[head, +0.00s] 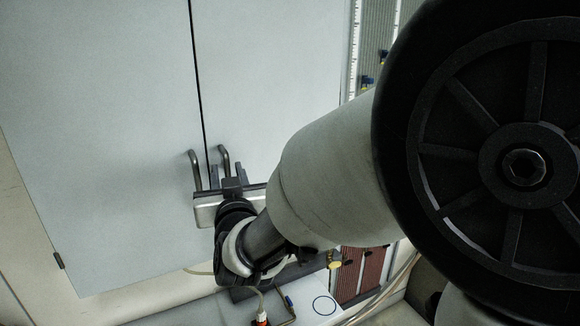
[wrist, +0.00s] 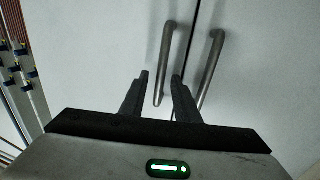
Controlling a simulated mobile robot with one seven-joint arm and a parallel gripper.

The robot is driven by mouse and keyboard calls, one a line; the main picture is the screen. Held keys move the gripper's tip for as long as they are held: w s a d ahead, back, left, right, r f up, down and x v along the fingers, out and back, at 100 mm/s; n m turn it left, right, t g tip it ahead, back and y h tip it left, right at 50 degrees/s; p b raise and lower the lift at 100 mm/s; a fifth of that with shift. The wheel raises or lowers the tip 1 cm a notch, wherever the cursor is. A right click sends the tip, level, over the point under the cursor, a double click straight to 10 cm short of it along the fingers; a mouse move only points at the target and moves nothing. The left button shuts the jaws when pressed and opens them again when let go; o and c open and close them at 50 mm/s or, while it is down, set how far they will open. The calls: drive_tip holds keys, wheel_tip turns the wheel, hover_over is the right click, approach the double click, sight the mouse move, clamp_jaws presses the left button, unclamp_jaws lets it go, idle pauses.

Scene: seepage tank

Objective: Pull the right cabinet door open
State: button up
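The right cabinet door (head: 275,75) is a plain pale grey panel, shut, with a dark seam between it and the left door (head: 100,110). Its handle (head: 224,157) is a bent metal bar beside the seam; it also shows in the wrist view (wrist: 166,60), where right and left appear swapped. My gripper (head: 227,172) is open at the lower part of the handles. In the wrist view, the right door's handle runs down between my two fingertips (wrist: 161,75), with gaps visible on both sides. Whether the fingers reach fully around the bar cannot be told.
The left door's handle (head: 195,169) stands close beside my gripper, across the seam. A tube panel with a white scale (head: 353,50) and blue valves is right of the cabinet. Below lie a white surface (head: 312,306), a hose and a red-and-white connector (head: 261,318).

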drive_tip(key=shift+w+a, duration=0.1)
drive_tip(key=shift+w, duration=0.35)
drive_tip(key=shift+c, duration=0.2)
clamp_jaws()
drive_tip(key=shift+s, duration=0.1)
